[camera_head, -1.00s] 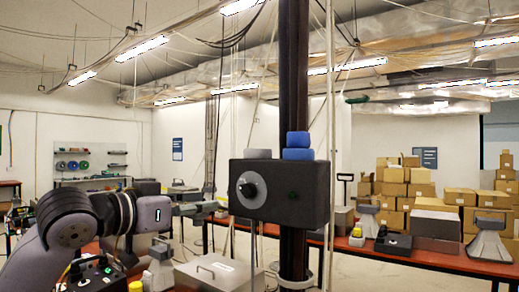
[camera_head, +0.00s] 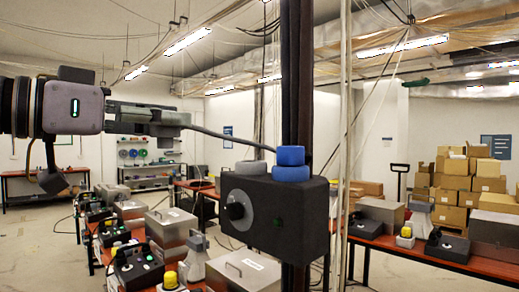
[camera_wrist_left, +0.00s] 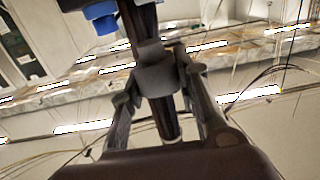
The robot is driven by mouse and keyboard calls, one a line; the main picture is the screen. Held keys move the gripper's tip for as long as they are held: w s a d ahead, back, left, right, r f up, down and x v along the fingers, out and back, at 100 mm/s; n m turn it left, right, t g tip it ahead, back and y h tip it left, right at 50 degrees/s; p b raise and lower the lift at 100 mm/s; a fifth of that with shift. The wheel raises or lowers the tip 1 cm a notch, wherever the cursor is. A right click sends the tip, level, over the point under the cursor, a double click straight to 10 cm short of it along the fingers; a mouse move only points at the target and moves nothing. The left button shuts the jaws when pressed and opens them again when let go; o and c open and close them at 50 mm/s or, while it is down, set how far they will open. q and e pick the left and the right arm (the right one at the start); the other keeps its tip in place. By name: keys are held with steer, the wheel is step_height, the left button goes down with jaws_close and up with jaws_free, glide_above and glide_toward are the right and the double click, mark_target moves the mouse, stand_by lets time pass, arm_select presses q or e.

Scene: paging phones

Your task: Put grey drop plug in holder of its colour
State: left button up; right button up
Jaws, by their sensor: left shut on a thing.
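My left gripper (camera_head: 185,121) comes in from the left, raised above the tables, and is shut on the grey drop plug. In the left wrist view, the grey plug (camera_wrist_left: 158,76) sits between the fingertips, with a dark pole behind it. A dark cable (camera_head: 232,138) runs from the gripper toward the black box (camera_head: 275,215). The box carries a grey holder (camera_head: 251,167) with nothing seen in it and a blue holder (camera_head: 291,174) with a blue plug (camera_head: 290,155) on it. The gripper is apart from the box, to its left and higher. My right gripper is out of view.
A dark vertical pole (camera_head: 297,80) stands beside the box, with pale pipes at right. Red-topped tables (camera_head: 440,254) hold metal cases and control boxes. Cartons (camera_head: 460,185) are stacked at far right. The air between gripper and box holds only the cable.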

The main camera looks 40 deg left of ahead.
arm_select(q)
steer(key=w+p, duration=0.2)
steer(key=w, duration=0.2)
steer(key=w+p, duration=0.2)
steer(key=w, duration=0.3)
steer(key=w+d+p, duration=0.1)
steer(key=w+p, duration=0.1)
steer(key=w, duration=0.2)
steer(key=shift+w+d+r, duration=0.1)
steer(key=shift+w+r, duration=0.05)
steer(key=shift+w, duration=0.6)
steer(key=shift+w+p, duration=0.3)
steer(key=shift+p, duration=0.15)
steer(key=shift+w+p, duration=0.45)
steer(key=shift+p, duration=0.05)
step_height(320, 180, down, 3)
steer(key=b, duration=0.3)
steer(key=shift+d, duration=0.1)
steer(key=shift+f, duration=0.55)
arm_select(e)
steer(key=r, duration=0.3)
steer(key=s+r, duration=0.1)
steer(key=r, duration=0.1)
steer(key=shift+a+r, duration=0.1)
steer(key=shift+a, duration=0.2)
